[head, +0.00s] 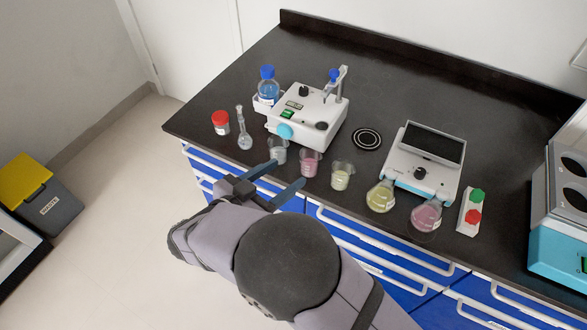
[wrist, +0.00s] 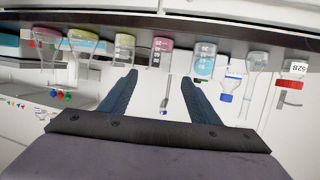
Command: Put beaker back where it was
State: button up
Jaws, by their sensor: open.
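Three small beakers stand in a row near the front edge of the black bench: a clear, pale blue-grey one (head: 278,151), a pink one (head: 310,163) and a pale yellow-green one (head: 342,175). My gripper (head: 288,172) is open and empty at the bench front, its fingers pointing at the row. In the wrist view, the pink beaker (wrist: 161,52) lies beyond the gap between my fingertips (wrist: 159,77), apart from them. The blue-grey beaker (wrist: 204,63) and the yellow-green beaker (wrist: 124,48) are to either side.
Behind the beakers stands a white device (head: 312,112). A black ringed disc (head: 367,139) lies right of it. A volumetric flask (head: 244,138) and red-capped jar (head: 220,122) stand left. Yellow (head: 381,197) and pink (head: 427,214) flasks stand right, before a white instrument (head: 400,160).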

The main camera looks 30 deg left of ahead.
jog(key=shift+v, duration=1.75)
jog(key=w+d+r+y+p, duration=0.1)
jog(key=w+d+r, duration=0.25)
jog(key=w, duration=0.45)
jog(key=w+d+r+m+g+y+p, duration=0.1)
jog(key=w+d+r+y, duration=0.1)
jog(key=w+d, duration=0.35)
jog(key=w+d+r+y+p, duration=0.1)
jog(key=w+d+r, duration=0.1)
jog(key=w, duration=0.7)
jog(key=w+d+r+g+y, duration=0.2)
jog(key=d+g, duration=0.1)
jog(key=d, duration=0.5)
jog(key=s+d+f+g+h+p, duration=0.1)
jog(key=s+d+f+g, duration=0.15)
jog(key=d, duration=0.45)
jog(key=s+d+f+g, duration=0.1)
jog(key=s+d, duration=0.3)
jog(key=d, duration=0.2)
jog(key=s+d+f+n+g+h, duration=0.1)
jog(key=s+d+f+g, duration=0.2)
jog(key=s, duration=0.7)
jog(key=s+d+f+n+g+h+p, duration=0.1)
jog(key=s+d+f+g, duration=0.3)
jog(key=s, duration=0.6)
jog(key=shift+s+d+f+n, duration=0.2)
jog(key=shift+s+d+n, duration=0.05)
jog(key=shift+d+n, duration=0.35)
